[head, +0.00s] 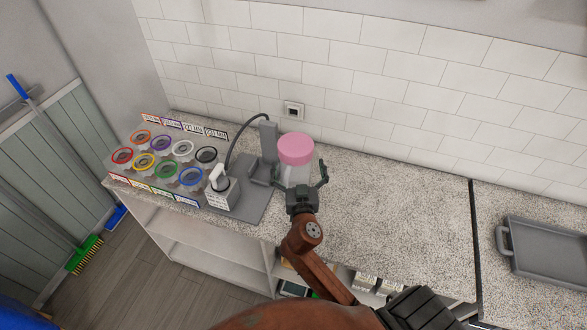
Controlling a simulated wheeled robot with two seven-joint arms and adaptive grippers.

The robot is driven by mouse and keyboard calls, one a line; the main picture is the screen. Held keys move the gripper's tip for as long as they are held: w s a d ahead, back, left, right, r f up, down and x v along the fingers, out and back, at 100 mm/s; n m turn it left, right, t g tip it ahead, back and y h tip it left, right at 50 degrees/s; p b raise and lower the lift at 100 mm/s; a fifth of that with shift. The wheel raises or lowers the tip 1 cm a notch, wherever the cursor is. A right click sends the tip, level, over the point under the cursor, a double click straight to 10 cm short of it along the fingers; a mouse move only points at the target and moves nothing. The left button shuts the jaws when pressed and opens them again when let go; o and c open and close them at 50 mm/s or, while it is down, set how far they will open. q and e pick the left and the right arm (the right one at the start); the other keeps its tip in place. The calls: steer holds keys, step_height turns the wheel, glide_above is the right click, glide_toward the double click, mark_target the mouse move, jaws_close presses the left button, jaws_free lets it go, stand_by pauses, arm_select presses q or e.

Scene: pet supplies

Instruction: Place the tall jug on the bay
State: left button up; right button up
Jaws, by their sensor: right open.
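The tall jug (296,152) has a pink lid and a clear body. It stands upright on the speckled counter, just right of a grey station. My right gripper (300,175) is open, with one finger at each side of the jug's lower body. The gripper hides the jug's base, and I cannot tell whether the fingers touch it. The grey station has a flat plate (252,207) and an upright block with a low recess (262,172), which may be the bay. This recess looks empty. My left gripper is not in view.
A white device (222,190) with a black cable stands on the plate. Several containers with coloured rings (162,143) and label strips fill the counter's left end. The counter (400,220) right of the jug is clear. A grey tray (545,252) lies at the far right.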

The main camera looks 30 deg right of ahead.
mark_target(296, 149)
steer(key=shift+x, duration=1.05)
steer(key=p+x, duration=0.1)
steer(key=x, duration=0.3)
steer(key=shift+w+a+p, duration=0.1)
steer(key=shift+w+p, duration=0.15)
steer(key=shift+p, duration=0.05)
steer(key=shift+f, duration=0.1)
steer(key=c, duration=0.7)
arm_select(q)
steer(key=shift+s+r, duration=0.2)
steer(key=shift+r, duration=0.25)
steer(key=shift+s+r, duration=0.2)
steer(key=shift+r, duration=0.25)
arm_select(e)
steer(key=c, duration=1.3)
steer(key=shift+r, duration=0.25)
